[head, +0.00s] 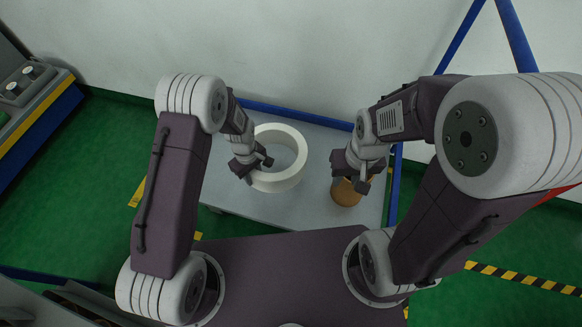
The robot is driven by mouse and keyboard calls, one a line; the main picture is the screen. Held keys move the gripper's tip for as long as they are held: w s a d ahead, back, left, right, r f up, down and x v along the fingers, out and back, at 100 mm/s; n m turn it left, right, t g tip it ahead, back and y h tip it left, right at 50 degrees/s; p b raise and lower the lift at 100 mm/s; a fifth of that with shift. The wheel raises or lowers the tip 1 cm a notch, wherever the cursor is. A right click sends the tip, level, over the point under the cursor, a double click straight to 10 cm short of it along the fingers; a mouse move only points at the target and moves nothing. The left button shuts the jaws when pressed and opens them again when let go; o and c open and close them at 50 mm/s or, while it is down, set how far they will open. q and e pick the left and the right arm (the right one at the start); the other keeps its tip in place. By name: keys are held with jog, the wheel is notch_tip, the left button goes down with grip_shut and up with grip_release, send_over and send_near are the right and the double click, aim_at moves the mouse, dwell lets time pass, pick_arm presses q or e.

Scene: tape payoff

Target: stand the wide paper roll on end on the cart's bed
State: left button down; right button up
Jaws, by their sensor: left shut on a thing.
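A large white ring-shaped roll (287,180) lies in the middle of the cart's bed (240,202), its round opening facing up. My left gripper (254,164) is shut on the left part of its wall. A smaller brown cylindrical roll (346,194) is at the right of the bed, its upper part hidden by my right gripper (352,176). My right gripper is right over the brown roll, and I cannot tell whether its fingers touch it. Whether either roll rests fully on the bed is hard to tell from above.
The grey bed has bare room at its front and between the two rolls. A blue rail (300,115) runs along its back, near the white wall. A grey console (35,95) stands at far left. Yellow-black striped tape (525,279) marks the green floor at right.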

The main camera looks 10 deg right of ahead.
pick_arm(q)
jog(key=shift+w+f+b, duration=0.1)
jog(key=shift+f+b, duration=2.2)
jog(key=shift+f, duration=2.65)
jog(key=shift+f, duration=0.15)
jog(key=c, duration=1.1)
grip_release()
notch_tip(320, 180, up, 12)
jog(key=p, duration=0.5)
jog(key=shift+a+p, duration=0.15)
jog(key=shift+p, duration=0.2)
